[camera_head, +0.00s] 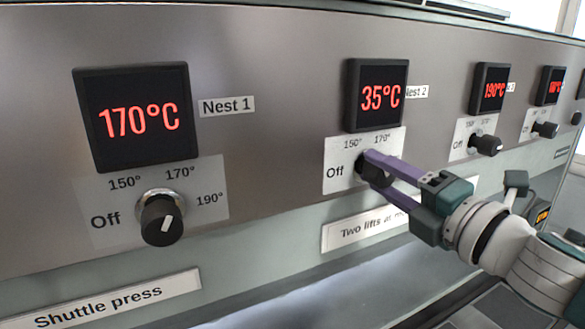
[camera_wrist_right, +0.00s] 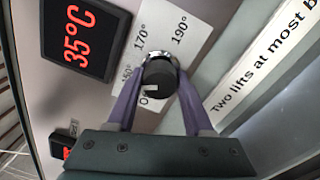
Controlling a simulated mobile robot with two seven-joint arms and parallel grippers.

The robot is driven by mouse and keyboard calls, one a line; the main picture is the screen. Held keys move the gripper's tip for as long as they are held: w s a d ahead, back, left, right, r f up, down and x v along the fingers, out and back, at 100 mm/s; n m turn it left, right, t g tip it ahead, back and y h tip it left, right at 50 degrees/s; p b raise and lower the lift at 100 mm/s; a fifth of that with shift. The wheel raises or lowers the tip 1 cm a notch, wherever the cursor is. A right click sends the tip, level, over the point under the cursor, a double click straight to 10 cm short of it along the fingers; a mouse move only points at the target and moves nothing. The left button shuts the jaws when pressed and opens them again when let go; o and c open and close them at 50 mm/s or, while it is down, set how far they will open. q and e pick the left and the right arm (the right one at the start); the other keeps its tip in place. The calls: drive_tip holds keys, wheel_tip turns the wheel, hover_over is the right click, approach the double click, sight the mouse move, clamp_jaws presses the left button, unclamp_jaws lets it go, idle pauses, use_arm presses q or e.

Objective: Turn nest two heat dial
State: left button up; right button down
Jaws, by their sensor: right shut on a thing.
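The Nest 2 heat dial (camera_head: 363,171) is a black knob on a white scale plate under the display reading 35°C (camera_head: 381,95). My right gripper (camera_head: 372,169) has its purple fingers shut on this knob. In the right wrist view the knob (camera_wrist_right: 159,76) sits between the two fingertips, one on each side. Its white mark appears to point toward Off. The scale shows 150°, 170° and 190°; the fingers partly cover it. My left gripper is not in view.
The Nest 1 dial (camera_head: 162,218) is at left under a display reading 170°C (camera_head: 140,118). To the right are more dials, including one (camera_head: 486,144) under a 190°C display (camera_head: 491,90). A label strip (camera_head: 345,234) lies below Nest 2. The panel between Nest 1 and Nest 2 is clear.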

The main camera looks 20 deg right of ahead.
drive_tip(key=m+p, duration=0.1)
drive_tip(key=m, duration=0.5)
drive_tip(key=shift+r+m+h, duration=0.1)
drive_tip(key=shift+m+h, duration=0.3)
drive_tip(key=m+p, duration=0.1)
drive_tip(key=m, duration=0.4)
drive_tip(key=shift+m, duration=0.3)
drive_tip(key=shift+c, duration=1.4)
unclamp_jaws()
drive_tip(key=shift+s, duration=0.1)
drive_tip(key=s+b, duration=0.3)
drive_tip(key=s, duration=0.6)
drive_tip(key=shift+s+d+f, duration=0.2)
drive_tip(key=shift+s+d, duration=0.05)
drive_tip(key=shift+s, duration=0.15)
